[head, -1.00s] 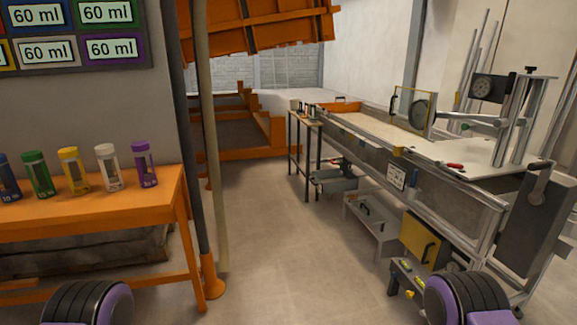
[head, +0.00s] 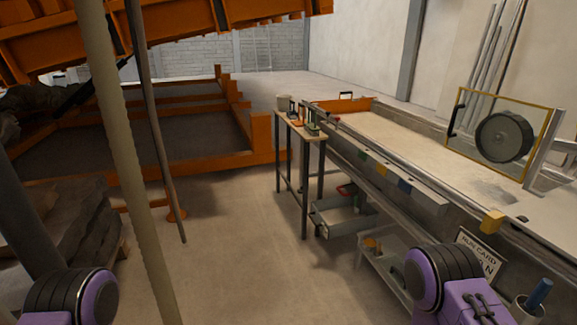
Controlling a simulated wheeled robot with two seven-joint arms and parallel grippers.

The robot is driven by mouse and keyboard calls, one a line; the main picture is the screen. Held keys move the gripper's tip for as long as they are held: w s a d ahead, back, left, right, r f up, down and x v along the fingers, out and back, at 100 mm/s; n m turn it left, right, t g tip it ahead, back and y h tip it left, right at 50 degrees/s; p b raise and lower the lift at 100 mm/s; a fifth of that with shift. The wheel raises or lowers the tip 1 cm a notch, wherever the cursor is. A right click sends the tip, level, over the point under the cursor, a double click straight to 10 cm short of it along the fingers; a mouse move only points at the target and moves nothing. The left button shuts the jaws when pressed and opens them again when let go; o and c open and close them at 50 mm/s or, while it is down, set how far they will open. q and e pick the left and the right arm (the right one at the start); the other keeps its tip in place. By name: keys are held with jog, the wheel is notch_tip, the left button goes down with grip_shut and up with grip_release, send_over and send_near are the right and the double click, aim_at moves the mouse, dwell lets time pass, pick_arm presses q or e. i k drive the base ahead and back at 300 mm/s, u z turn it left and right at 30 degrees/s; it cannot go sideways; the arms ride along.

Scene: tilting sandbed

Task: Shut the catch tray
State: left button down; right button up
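A grey open-topped tray (head: 342,222), which looks like the catch tray, juts out low beneath the far part of the sandbed (head: 400,135). A dark and red part shows at its back edge. Its inside is small and partly shaded, so I cannot tell what it holds. Neither of my grippers is in view; only purple and black parts of my arms show at the lower left and lower right, well apart from the tray.
A narrow side table (head: 300,128) with small tools stands left of the tray. A low grey bench (head: 385,262) is nearer, under the bed. A pale upright pole (head: 120,150) and a dark pole (head: 155,120) stand left. The floor (head: 225,260) between is clear.

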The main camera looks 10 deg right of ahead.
aim_at(334, 216)
jog(key=i, duration=2.15)
jog(key=z, duration=1.25)
jog(key=i, duration=0.45)
jog(key=z, duration=0.05)
